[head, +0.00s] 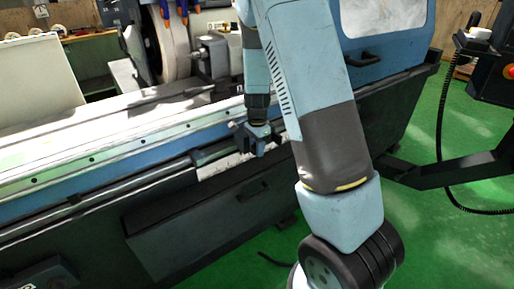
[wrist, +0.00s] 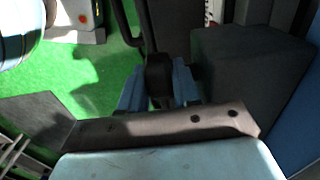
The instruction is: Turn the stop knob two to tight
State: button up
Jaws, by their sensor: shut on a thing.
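My gripper (head: 258,141) is low at the front side of the grinder, just below the table's front rail. In the wrist view its two blue fingers (wrist: 158,92) stand on either side of a dark, rounded knob (wrist: 158,70) and are shut on it. I take this to be the stop knob. Its far part shows between the fingertips, and its near part is hidden. In the head view the knob is too small and dark to tell from the gripper. I see no mark showing how tight it is.
The grinder's long table (head: 90,155) runs beside my arm, with a blue hood (head: 385,40) at the right. A dark front panel with a handle (head: 252,190) is below. A dark block (wrist: 245,75) stands close right in the wrist view. Green floor (wrist: 85,70) is open at left.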

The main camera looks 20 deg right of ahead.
jog(key=shift+d+y, duration=0.1)
jog(key=shift+y, duration=0.4)
jog(key=shift+w+d+g+y, duration=0.1)
jog(key=shift+g+y, duration=0.3)
jog(key=shift+y, duration=0.5)
jog(key=shift+d+g+y, duration=0.1)
jog(key=shift+g+y, duration=0.4)
jog(key=shift+y, duration=0.8)
jog(key=shift+w, duration=0.1)
jog(key=o, duration=0.7)
jog(key=v, duration=1.3)
jog(key=shift+w+d+r, duration=0.1)
jog(key=shift+d, duration=0.3)
